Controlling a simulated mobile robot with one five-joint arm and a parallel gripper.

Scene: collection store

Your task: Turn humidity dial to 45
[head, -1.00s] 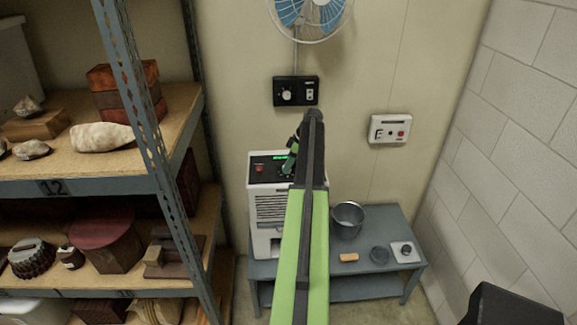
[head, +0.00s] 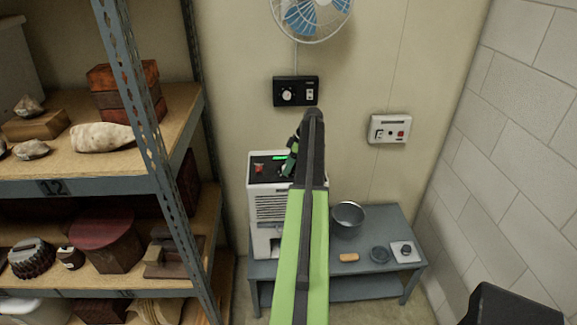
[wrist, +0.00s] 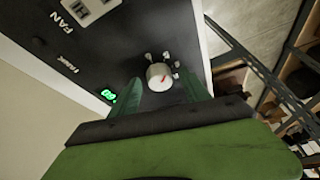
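The dehumidifier (head: 270,208) is a white box with a black top panel and a lit green display (head: 279,158). The display also shows in the wrist view (wrist: 108,96), too slanted to read surely. In the head view my arm hides the dial.
A FAN switch (wrist: 95,5) shows on the panel. A grey bench (head: 310,268) holds a metal bucket (head: 347,220), an orange block (head: 349,257) and small dark items. A loaded shelf (head: 150,185) stands left. A black wall control (head: 296,91) and fan (head: 310,15) are above.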

